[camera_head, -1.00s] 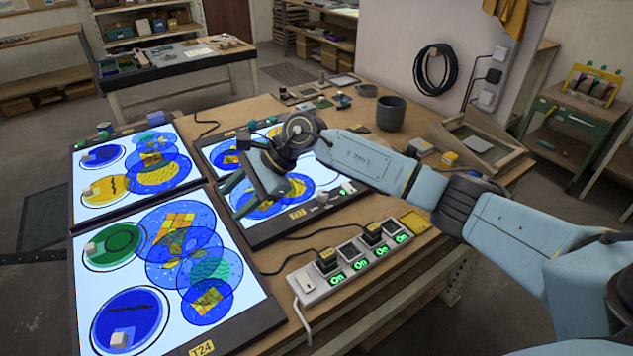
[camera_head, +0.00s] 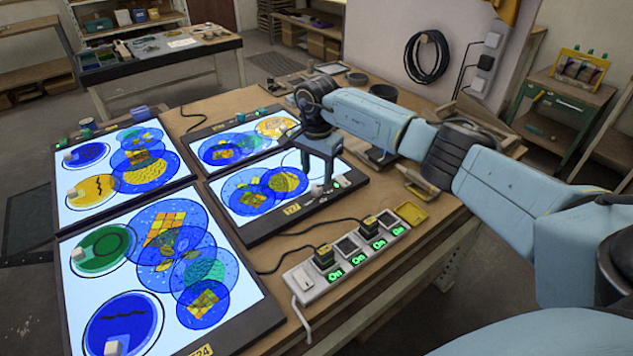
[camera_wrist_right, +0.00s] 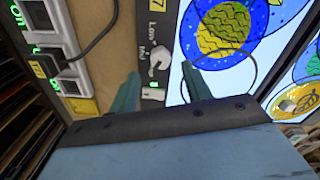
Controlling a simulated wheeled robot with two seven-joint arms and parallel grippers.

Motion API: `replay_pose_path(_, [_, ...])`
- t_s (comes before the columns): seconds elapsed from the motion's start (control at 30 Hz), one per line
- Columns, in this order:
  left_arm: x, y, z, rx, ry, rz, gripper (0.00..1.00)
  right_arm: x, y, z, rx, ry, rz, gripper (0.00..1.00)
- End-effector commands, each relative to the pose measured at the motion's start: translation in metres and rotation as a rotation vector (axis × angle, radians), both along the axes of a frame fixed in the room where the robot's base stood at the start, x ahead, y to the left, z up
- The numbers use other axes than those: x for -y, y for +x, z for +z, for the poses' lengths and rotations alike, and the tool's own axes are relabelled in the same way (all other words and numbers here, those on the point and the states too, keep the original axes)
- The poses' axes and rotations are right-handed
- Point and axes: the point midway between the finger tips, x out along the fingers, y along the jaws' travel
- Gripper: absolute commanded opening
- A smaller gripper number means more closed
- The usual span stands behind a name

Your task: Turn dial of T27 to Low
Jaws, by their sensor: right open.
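The T27 light panel (camera_head: 262,222) is lit and lies right of centre among the panels in the head view, its yellow label partly readable. Its white dial (camera_wrist_right: 160,57) sits on the dark frame in the wrist view, near the words Low and Mid; I cannot tell its exact setting. A white switch (camera_wrist_right: 153,95) with a green light is beside it. My right gripper (camera_head: 320,184) is open above the panel's front edge. In the wrist view its fingers (camera_wrist_right: 160,72) straddle the line of the dial, apart from it. My left gripper is not in view.
A power strip (camera_head: 312,286) with black plugs and green On lights stands in front of the panel, its cables running across the table. Other lit panels (camera_head: 190,338) lie to the left. A yellow tray (camera_head: 411,213) is at the strip's right end.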

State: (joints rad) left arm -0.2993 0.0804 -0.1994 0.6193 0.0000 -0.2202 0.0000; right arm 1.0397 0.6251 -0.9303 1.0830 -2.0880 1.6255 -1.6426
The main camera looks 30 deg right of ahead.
Motion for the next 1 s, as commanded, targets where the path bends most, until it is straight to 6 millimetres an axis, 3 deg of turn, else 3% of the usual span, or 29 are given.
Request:
replay_pose_path(0.23, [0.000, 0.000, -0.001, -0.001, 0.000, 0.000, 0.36, -0.001, 0.000, -0.036, 0.000, 0.002, 0.000, 0.48])
replay_pose_path(0.63, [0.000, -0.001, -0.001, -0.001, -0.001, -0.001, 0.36, -0.001, 0.000, -0.043, 0.001, 0.002, 0.000, 0.48])
replay_pose_path(1.0, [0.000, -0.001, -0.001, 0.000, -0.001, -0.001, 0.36, 0.000, 0.000, -0.043, 0.001, 0.001, -0.001, 0.04])
